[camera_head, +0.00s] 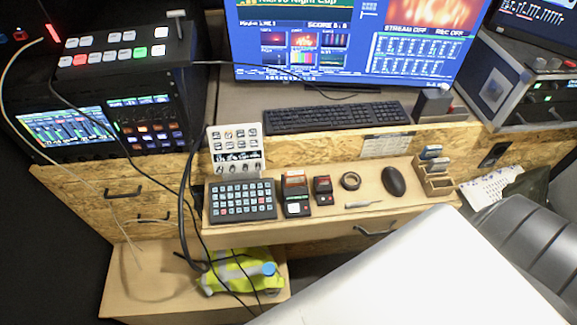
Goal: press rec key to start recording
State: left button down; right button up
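A dark key pad (241,200) with rows of small pale keys lies at the left end of the pull-out wooden shelf (330,219). Its key labels are too small to read, so I cannot tell which key is the rec key. The monitor (345,45) at the back reads "STREAM OFF" and "REC OFF". A switcher panel (120,50) at the upper left has white, red and green lit keys, also unreadable. Neither of my grippers shows in this view.
Black cables (185,215) hang left of the pad. A yellow-green vest (240,270) lies below. A metal case (510,80) stands at right.

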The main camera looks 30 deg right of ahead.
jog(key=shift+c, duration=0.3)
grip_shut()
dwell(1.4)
